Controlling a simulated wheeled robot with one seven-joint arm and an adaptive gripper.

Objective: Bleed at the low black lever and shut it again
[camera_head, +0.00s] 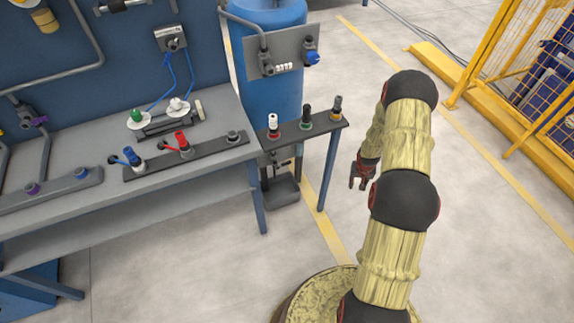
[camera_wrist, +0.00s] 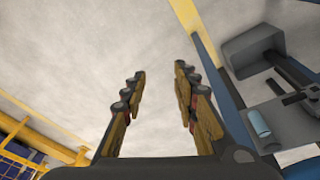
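My gripper (camera_head: 357,186) hangs to the right of the small shelf's leg, pointing down. In the wrist view my gripper (camera_wrist: 160,72) has its two fingers well apart with nothing between them, only pale floor beyond. A low black lever (camera_wrist: 298,97) appears to be at the right edge of the wrist view, by a dark pipe and outside the fingers. In the head view the low fittings (camera_head: 284,162) under the shelf are small and partly hidden, so the lever's position cannot be told. A grey open pan (camera_head: 281,191) sits below them; it also shows in the wrist view (camera_wrist: 252,50).
A blue tank (camera_head: 272,95) stands behind the small shelf (camera_head: 318,129), which carries several fittings. The shelf's blue leg (camera_head: 328,172) stands between my gripper and the low fittings. A workbench (camera_head: 215,104) is at left, a yellow fence (camera_head: 500,55) at right. Floor around my gripper is clear.

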